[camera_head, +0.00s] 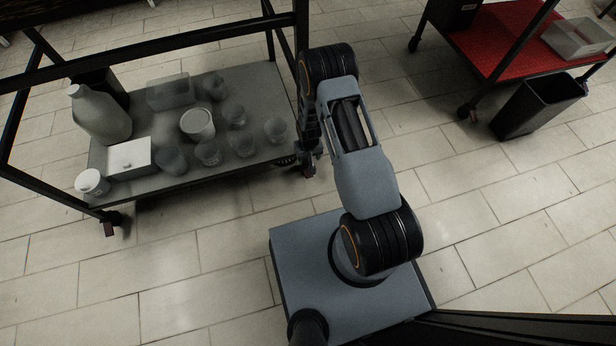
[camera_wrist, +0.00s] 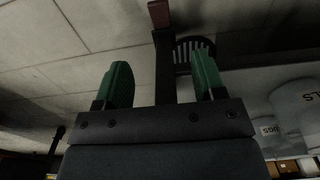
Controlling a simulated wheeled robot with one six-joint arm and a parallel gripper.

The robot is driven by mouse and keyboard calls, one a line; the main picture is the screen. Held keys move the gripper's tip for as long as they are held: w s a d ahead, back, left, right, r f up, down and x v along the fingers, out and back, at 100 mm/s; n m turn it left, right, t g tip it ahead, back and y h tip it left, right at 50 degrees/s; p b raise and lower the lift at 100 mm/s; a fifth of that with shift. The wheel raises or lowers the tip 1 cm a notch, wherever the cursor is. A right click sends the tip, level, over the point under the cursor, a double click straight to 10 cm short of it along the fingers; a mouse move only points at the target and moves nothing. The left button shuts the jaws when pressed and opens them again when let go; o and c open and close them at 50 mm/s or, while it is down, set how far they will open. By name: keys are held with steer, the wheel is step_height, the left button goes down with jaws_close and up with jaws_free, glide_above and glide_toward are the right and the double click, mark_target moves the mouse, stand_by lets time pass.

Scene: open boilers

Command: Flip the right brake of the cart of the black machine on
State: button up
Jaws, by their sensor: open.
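The cart (camera_head: 262,75) stands at the left in the head view, with a black frame and a grey lower shelf. Its front right caster (camera_head: 309,160) is partly hidden by my arm. In the wrist view a small dull-red brake tab (camera_wrist: 158,14) shows at the top, at the end of a dark bar. My gripper (camera_wrist: 163,78) has two green fingers spread apart with nothing held. The dark bar appears between the fingers; I cannot tell whether they touch it. In the head view my gripper (camera_head: 309,140) is down beside the cart's front right corner. The black machine itself is not clearly visible.
The lower shelf holds a large bottle (camera_head: 100,115), a white box (camera_head: 131,157) and several beakers and jars. The front left caster (camera_head: 112,220) has a reddish tab. A red-topped cart (camera_head: 500,35) and a black bin (camera_head: 537,105) stand at right. Tiled floor between is clear.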

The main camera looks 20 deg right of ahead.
mark_target(309, 176)
step_height(309, 176, down, 16)
steer(key=b, duration=0.6)
steer(key=shift+s+d, duration=0.1)
steer(key=shift+d, duration=0.05)
steer(key=c, duration=0.9)
